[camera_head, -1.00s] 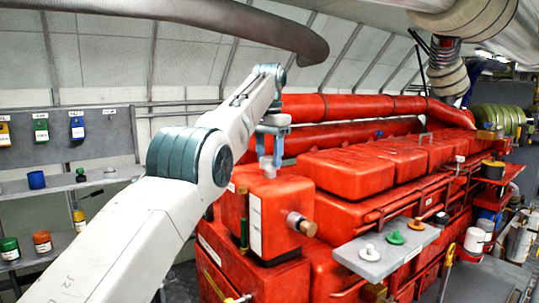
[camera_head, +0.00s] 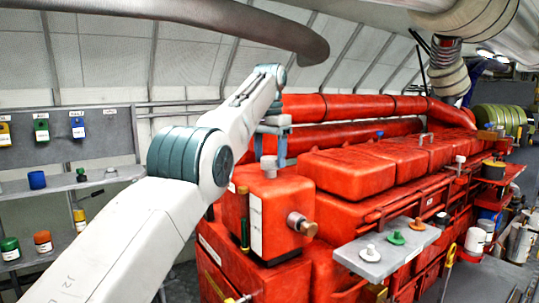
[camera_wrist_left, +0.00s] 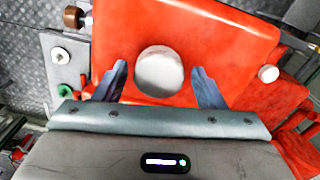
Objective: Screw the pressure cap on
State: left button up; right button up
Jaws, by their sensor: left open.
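A round pale grey cap (camera_head: 268,163) sits on top of the red tank (camera_head: 279,196) at the near end of the red engine. In the left wrist view the cap (camera_wrist_left: 159,71) shows from above, between the two fingers with a gap on each side. The thread under the cap is hidden. My right gripper is not in view.
A copper-coloured fitting (camera_head: 299,223) sticks out of the tank's side. A grey shelf (camera_head: 385,262) beside the engine holds white, green and orange knobs. Wall shelves (camera_head: 75,183) at left carry small containers. A thick grey hose (camera_head: 220,14) hangs overhead.

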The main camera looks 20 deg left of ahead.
pick_arm(q)
jog(key=n, duration=0.6)
jog(key=shift+d+n, duration=0.1)
jog(key=shift+n, duration=0.2)
jog(key=n, duration=0.3)
jog(key=shift+n, duration=0.4)
jog(key=n, duration=0.3)
jog(key=shift+d+n, duration=0.1)
jog(key=shift+n, duration=0.3)
jog(key=n, duration=0.9)
jog(key=shift+c, duration=0.2)
jog(key=shift+f, duration=0.1)
jog(key=c, duration=0.9)
jog(key=m, duration=0.6)
jog(key=shift+m, duration=0.3)
